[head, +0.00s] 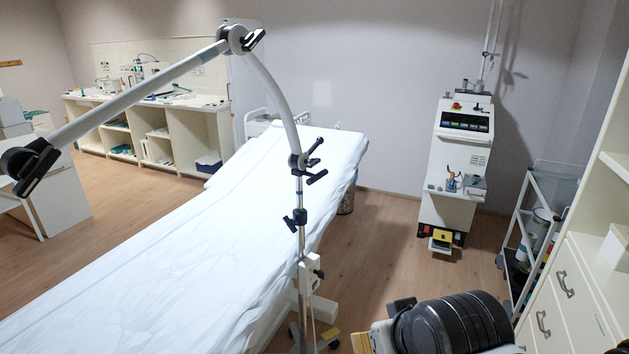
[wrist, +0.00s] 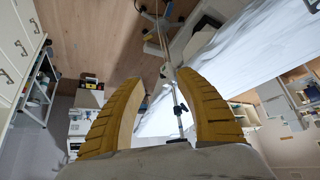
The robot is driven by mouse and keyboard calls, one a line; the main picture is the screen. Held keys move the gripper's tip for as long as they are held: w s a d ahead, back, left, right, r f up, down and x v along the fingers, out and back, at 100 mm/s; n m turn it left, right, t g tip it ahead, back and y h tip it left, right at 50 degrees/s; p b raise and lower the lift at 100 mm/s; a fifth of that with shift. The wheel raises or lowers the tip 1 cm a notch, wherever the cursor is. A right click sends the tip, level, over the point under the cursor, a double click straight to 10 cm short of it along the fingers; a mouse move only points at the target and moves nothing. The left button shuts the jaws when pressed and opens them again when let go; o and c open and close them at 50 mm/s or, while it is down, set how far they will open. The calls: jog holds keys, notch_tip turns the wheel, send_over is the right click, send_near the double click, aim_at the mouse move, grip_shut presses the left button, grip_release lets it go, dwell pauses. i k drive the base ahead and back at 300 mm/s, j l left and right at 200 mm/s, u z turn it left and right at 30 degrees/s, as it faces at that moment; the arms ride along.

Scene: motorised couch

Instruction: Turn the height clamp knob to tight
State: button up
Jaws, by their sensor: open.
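A floor stand with a thin upright pole (head: 300,190) rises beside the couch. A black collar with a dark knob (head: 289,224) sits partway up the pole; it looks like the height clamp. Whether it is tight cannot be told. Above it is a joint with black T-handles (head: 312,165), from which a white jointed arm (head: 150,92) reaches left. My gripper (head: 372,340) is low, right of the stand and apart from it. In the wrist view my gripper (wrist: 158,80) has two yellow ribbed fingers spread wide and empty. The black clamp (wrist: 180,108) shows between them, farther off.
The couch (head: 190,240) with a white sheet fills the left and middle. A white device cabinet (head: 457,160) stands against the back wall. A trolley (head: 530,220) and drawers (head: 575,300) stand at the right. The stand's wheeled base (wrist: 163,18) is on the floor. Open floor (head: 385,255) lies right of the stand.

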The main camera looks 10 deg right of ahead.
aim_at(290, 223)
jog(key=i+j+u, duration=0.1)
jog(key=i+u, duration=0.15)
jog(key=i, duration=0.2)
jog(key=i+u, duration=0.3)
jog(key=i, duration=0.2)
